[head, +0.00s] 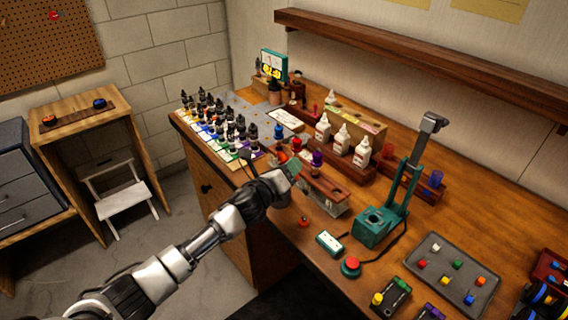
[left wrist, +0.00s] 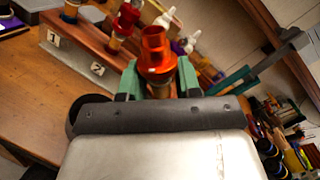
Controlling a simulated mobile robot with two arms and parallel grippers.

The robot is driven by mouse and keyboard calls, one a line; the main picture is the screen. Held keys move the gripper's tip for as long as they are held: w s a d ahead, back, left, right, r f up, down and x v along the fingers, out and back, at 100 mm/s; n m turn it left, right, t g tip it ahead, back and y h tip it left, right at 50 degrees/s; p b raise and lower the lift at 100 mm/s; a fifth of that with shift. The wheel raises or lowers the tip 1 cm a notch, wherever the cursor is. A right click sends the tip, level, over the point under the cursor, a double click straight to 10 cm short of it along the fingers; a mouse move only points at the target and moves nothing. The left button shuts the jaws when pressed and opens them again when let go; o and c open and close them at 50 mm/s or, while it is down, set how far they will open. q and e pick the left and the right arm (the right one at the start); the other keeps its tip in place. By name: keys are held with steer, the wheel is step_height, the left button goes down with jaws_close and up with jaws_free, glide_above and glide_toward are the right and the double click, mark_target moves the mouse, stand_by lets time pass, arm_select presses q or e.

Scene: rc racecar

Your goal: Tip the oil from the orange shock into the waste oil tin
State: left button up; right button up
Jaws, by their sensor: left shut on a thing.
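In the left wrist view, the orange shock (left wrist: 158,50) stands between the green fingertips of my left gripper (left wrist: 160,82), which is shut on it. Its open-looking top end points away from the wrist. In the head view, my left gripper (head: 291,170) is at the wooden rack (head: 325,184) near the bench's front edge, and the hand mostly hides the shock. The rack's numbered front, with 1 and 2, shows in the left wrist view (left wrist: 78,52). I cannot pick out the waste oil tin for sure. My right gripper is in neither view.
Dropper bottles (head: 215,120) crowd the bench's left end. White bottles (head: 341,138) stand behind the rack. A teal press (head: 379,228) with a tall lever stands to the right. A grey tray (head: 450,268) of small coloured parts lies at front right.

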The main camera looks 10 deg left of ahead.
arm_select(q)
steer(key=f+n, duration=0.2)
steer(key=n, duration=0.1)
steer(key=shift+s+d+n+b, duration=0.2)
steer(key=shift+d+n+b, duration=0.1)
steer(key=shift+d+b, duration=0.1)
steer(key=n, duration=0.1)
steer(key=f+n, duration=0.1)
steer(key=n, duration=0.1)
steer(key=f+n+b, duration=0.1)
steer(key=n, duration=0.1)
steer(key=shift+s+d+f, duration=0.1)
steer(key=shift+s+d, duration=0.05)
steer(key=shift+d, duration=0.25)
steer(key=shift+a+r+n+p, duration=0.1)
steer(key=shift+r+n+p, duration=0.15)
steer(key=shift+n, duration=0.35)
steer(key=shift+r+n+p, duration=0.1)
steer(key=shift+n+p, duration=0.2)
steer(key=shift+n, duration=0.3)
steer(key=n, duration=0.3)
steer(key=shift+a+p, duration=0.15)
steer(key=shift+p, duration=0.25)
steer(key=shift+w+a+n, duration=0.15)
steer(key=shift+w+n, duration=0.05)
steer(key=shift+n, duration=1.2)
steer(key=shift+s+d+m, duration=0.1)
steer(key=shift+d+m, duration=0.1)
steer(key=shift+m, duration=0.8)
